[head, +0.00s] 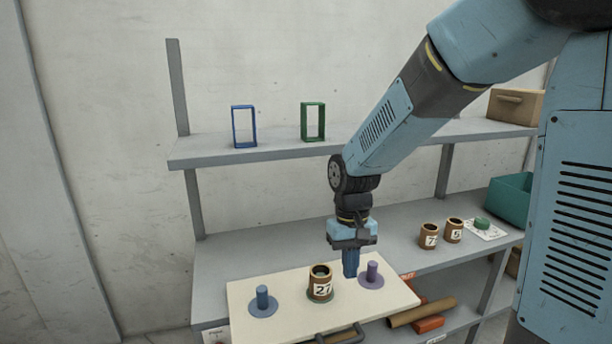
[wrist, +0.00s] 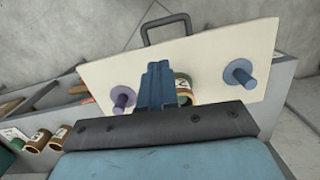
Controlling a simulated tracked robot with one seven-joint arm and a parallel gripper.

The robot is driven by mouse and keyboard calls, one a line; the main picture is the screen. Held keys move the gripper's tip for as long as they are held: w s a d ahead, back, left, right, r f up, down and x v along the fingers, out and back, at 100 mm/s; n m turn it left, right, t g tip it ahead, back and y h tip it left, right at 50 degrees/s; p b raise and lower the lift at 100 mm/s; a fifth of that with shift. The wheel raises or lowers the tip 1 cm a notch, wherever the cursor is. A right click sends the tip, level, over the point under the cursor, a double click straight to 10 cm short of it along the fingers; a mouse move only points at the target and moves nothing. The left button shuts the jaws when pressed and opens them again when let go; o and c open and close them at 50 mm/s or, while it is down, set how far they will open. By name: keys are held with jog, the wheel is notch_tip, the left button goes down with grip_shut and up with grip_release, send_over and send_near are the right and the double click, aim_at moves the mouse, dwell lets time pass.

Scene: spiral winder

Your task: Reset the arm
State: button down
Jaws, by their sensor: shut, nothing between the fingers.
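My arm reaches in from the upper right, and my gripper (head: 350,268) points down over the cream board (head: 250,292). Its blue fingers are together with nothing between them. In the head view they hang between the brown pot marked 21 or 27 (head: 320,284) and the purple peg (head: 371,274). In the wrist view my gripper (wrist: 158,84) partly covers the pot (wrist: 184,86). I cannot tell whether the fingertips touch the board.
A blue peg (head: 262,297) stands on the board's left. Pots marked 7 (head: 429,236) and 5 (head: 454,231) stand on the middle shelf (head: 400,246). Blue (head: 244,127) and green (head: 313,122) frames stand on the upper shelf. A teal bin (head: 511,194) is at the right.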

jog(key=s+d+r+m+t, duration=0.2)
jog(key=s+d+r+t, duration=0.5)
jog(key=s+d+r, duration=0.5)
notch_tip(320, 180, up, 4)
jog(key=shift+s+d+r+m, duration=0.1)
jog(key=shift+s+d+m, duration=0.25)
jog(key=shift+d, duration=0.65)
